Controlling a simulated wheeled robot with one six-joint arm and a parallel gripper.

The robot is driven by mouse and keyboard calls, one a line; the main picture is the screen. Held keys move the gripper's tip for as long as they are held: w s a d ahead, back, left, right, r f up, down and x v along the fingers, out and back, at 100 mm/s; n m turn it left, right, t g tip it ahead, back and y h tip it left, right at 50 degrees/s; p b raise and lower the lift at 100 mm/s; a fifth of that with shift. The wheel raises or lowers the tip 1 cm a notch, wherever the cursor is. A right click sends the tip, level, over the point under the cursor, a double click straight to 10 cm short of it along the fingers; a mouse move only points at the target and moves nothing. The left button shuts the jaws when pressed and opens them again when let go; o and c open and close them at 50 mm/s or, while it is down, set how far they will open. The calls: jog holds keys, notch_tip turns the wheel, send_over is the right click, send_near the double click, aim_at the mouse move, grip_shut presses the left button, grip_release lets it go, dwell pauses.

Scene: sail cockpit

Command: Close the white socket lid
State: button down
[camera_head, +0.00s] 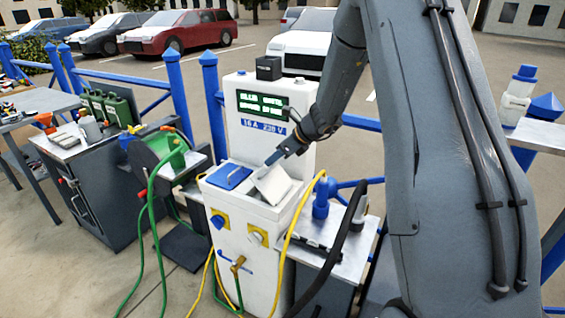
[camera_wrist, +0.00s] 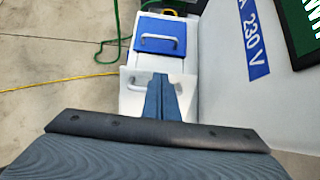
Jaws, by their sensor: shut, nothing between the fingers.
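The white socket lid (camera_head: 272,185) is on the sloped top of the white power pedestal (camera_head: 262,225), right of the blue lid (camera_head: 229,177). It looks tilted up, standing partly open. In the wrist view the white lid (camera_wrist: 133,101) shows its grey handle, partly hidden by my fingers. The blue lid (camera_wrist: 160,28) lies flat beyond it. My gripper (camera_head: 273,158) is shut and empty, with its fingertips at the lid's upper edge. In the wrist view my gripper (camera_wrist: 160,78) overlaps the lid; I cannot tell whether they touch.
The pedestal's upright panel carries a green display (camera_head: 266,105) just behind the lids. A green hose reel (camera_head: 160,155) stands at the left. A yellow cable (camera_head: 300,215) hangs down the pedestal's right side. A small side table (camera_head: 335,255) with a blue fitting is at the right.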

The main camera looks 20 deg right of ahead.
jog(key=shift+w+a+f+b, duration=0.35)
jog(key=shift+w+a+f, duration=0.2)
jog(key=shift+w+a, duration=0.35)
dwell(0.8)
